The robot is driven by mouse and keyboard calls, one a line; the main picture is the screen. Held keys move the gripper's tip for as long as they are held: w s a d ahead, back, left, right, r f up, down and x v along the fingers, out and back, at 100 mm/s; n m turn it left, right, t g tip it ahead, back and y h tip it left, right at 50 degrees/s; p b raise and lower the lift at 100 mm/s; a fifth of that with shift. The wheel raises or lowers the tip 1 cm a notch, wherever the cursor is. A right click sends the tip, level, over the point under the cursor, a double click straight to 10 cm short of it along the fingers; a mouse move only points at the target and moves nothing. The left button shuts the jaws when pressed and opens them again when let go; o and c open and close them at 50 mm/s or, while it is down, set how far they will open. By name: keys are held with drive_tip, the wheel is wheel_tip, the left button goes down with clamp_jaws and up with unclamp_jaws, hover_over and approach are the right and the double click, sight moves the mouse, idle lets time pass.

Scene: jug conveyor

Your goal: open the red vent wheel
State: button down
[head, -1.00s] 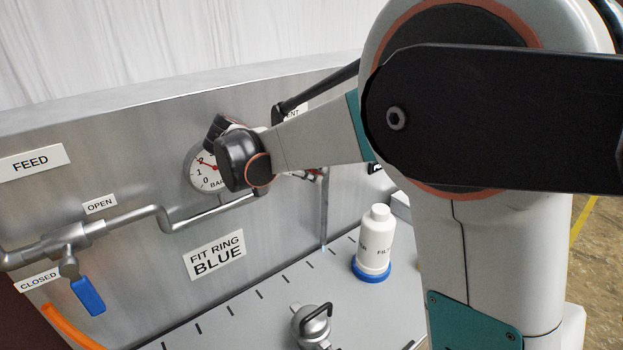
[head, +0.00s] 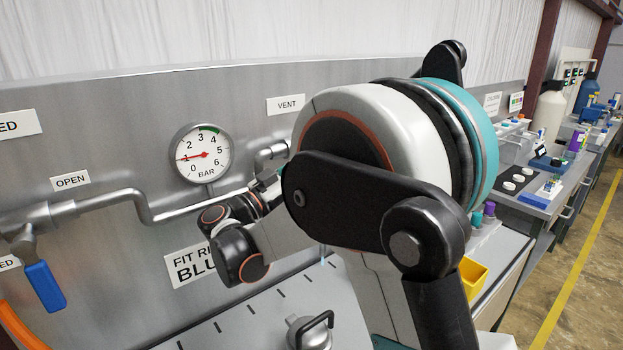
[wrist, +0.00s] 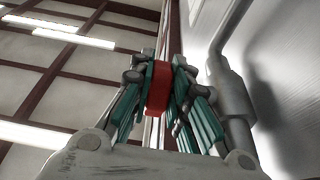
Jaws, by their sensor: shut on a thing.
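The red vent wheel (wrist: 158,88) is in the middle of the wrist view, seen nearly edge-on between the teal-padded fingers. My gripper (wrist: 160,70) is shut on it, with fingers on both sides. In the head view my own arm hides the wheel and most of the gripper, below the VENT label (head: 286,105). The pressure gauge (head: 203,153) has its red needle near 1 bar.
A steel panel carries a pipe (head: 118,199) and a blue-handled valve (head: 45,286) at the left. Benches with bottles extend to the right.

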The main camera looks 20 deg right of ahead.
drive_tip(key=shift+d+f+t+h+b, duration=0.15)
drive_tip(key=shift+t+h+b, duration=0.15)
drive_tip(key=shift+h+b, duration=0.45)
drive_tip(key=shift+d+t+h+b, duration=0.1)
drive_tip(key=shift+t+h+b, duration=0.2)
drive_tip(key=shift+h+b, duration=0.4)
drive_tip(key=shift+w+h, duration=0.1)
drive_tip(key=shift+h, duration=0.15)
drive_tip(key=c, duration=1.8)
unclamp_jaws()
drive_tip(key=shift+a, duration=0.1)
drive_tip(key=v, duration=1.1)
drive_tip(key=shift+a+f, duration=0.15)
drive_tip(key=shift+a, duration=0.15)
